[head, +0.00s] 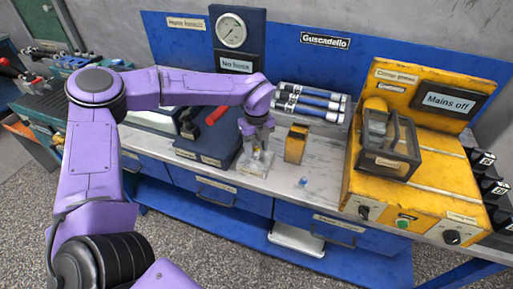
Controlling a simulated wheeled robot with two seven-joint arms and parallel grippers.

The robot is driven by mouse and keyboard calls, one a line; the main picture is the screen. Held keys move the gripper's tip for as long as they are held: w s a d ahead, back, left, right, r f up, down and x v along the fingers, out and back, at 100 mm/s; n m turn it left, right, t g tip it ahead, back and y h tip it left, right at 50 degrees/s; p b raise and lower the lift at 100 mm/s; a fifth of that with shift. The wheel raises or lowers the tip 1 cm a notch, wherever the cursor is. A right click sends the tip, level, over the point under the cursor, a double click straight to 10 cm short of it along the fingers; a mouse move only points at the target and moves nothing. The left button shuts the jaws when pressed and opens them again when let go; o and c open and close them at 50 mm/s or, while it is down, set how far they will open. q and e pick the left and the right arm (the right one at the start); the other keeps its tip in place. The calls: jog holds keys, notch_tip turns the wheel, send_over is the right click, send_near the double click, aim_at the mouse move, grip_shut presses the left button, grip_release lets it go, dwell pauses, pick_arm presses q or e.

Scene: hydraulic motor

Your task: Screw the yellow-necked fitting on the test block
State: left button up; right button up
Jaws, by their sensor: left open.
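My left gripper (257,148) points down over the front part of the bench, with its jaws open. A small fitting with a yellowish part (257,154) shows between and just below the fingertips, partly hidden by them. It appears to stand on a low pale grey block with a label (252,169), which looks like the test block. I cannot tell whether the fitting is seated in the block or whether the fingers touch it. My right gripper is not in view.
A small blue-and-white piece (303,182) lies near the front edge. Blue-grey cylinders (312,104) lie behind. A yellow machine (425,185) fills the right. A dark blue unit with a red handle (213,116) stands left.

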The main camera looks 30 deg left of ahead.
pick_arm(q)
jog(key=n+b, duration=0.4)
jog(key=n, duration=0.1)
jog(key=f+n+b, duration=0.1)
jog(key=n+b, duration=0.1)
jog(key=shift+w+n, duration=0.1)
jog(key=shift+n, duration=0.2)
jog(key=shift+r+n, duration=0.2)
jog(key=shift+n, duration=0.1)
jog(key=shift+r, duration=0.25)
jog(key=shift+f+b, duration=0.1)
jog(key=shift+b, duration=0.2)
